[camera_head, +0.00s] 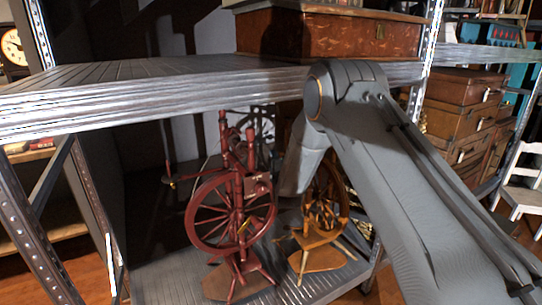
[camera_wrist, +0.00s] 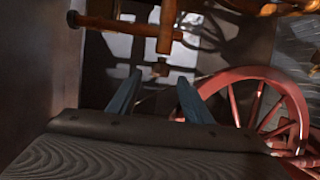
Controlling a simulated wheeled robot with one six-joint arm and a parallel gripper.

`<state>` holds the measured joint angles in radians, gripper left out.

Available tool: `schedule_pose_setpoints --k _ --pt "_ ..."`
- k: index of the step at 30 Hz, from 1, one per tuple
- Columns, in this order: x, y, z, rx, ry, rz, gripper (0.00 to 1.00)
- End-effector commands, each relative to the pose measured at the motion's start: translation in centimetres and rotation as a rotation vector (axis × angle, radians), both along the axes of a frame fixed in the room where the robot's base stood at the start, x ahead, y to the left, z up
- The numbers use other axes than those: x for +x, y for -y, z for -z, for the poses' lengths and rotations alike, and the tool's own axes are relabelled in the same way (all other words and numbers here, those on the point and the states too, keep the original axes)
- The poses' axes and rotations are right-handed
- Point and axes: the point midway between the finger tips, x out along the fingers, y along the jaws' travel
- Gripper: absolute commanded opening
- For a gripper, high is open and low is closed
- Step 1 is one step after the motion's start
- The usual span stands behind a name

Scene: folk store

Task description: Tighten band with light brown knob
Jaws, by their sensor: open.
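Two spinning wheels stand on the lower shelf in the head view: a dark red one (camera_head: 237,208) and a light brown one (camera_head: 309,240) to its right, partly behind my arm. My gripper is hidden in the head view. In the wrist view my gripper (camera_wrist: 157,84) is open, its two blue-grey fingers apart with nothing held. A small brown knob-like end (camera_wrist: 160,68) shows just beyond and between the fingertips. A brown wooden bar (camera_wrist: 120,25) with a rounded end crosses above it. I cannot tell which part is the light brown knob. No band shows clearly.
The red wheel rim (camera_wrist: 262,72) curves close to the right of my fingers. A metal shelf board (camera_head: 190,72) lies above the spinning wheels and carries a wooden chest (camera_head: 330,32). A slotted post (camera_head: 35,235) stands at left. Stacked cases (camera_head: 465,110) are at right.

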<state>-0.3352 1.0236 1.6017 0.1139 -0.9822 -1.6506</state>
Motion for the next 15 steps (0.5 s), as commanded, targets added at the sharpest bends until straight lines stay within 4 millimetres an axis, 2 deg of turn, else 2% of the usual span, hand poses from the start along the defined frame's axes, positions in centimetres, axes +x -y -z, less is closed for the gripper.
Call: schedule_pose_setpoints --k 9,15 --pt "4.3 -1.1 0.3 0.002 -0.001 0.0 0.45" --pt "5.8 -1.4 0.4 0.002 -0.001 0.0 0.45"
